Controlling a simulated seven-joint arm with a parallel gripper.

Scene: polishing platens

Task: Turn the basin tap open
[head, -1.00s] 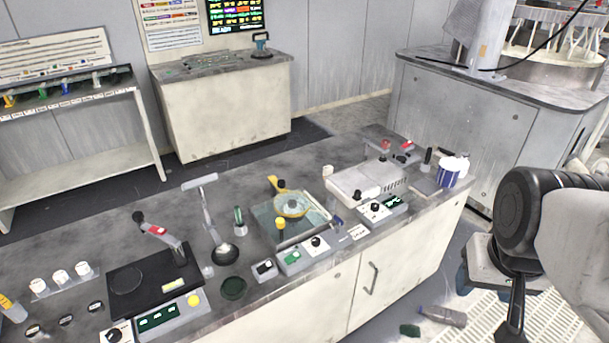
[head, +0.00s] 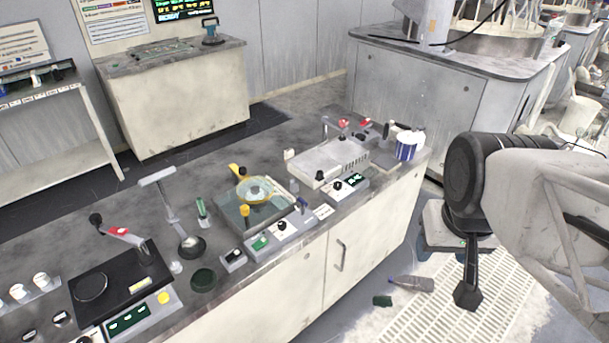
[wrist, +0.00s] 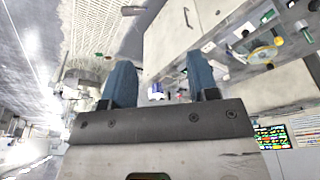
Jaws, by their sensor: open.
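A small grey spout with red-topped knobs (head: 343,123) stands at the far right end of the counter, and it looks like the basin tap. It is small in the picture, and I cannot tell how its handle is set. My gripper shows in the wrist view (wrist: 160,68) with two blue fingers wide apart and nothing between them. My arm hangs at the right of the head view, over the floor beyond the counter's front edge. The gripper is well apart from the spout.
The counter (head: 130,200) carries a black hot plate (head: 95,285), a yellow-handled dish (head: 262,192), a white box unit (head: 325,162) and a blue-and-white tub (head: 407,146) near the spout. A bottle (head: 412,284) lies on the floor.

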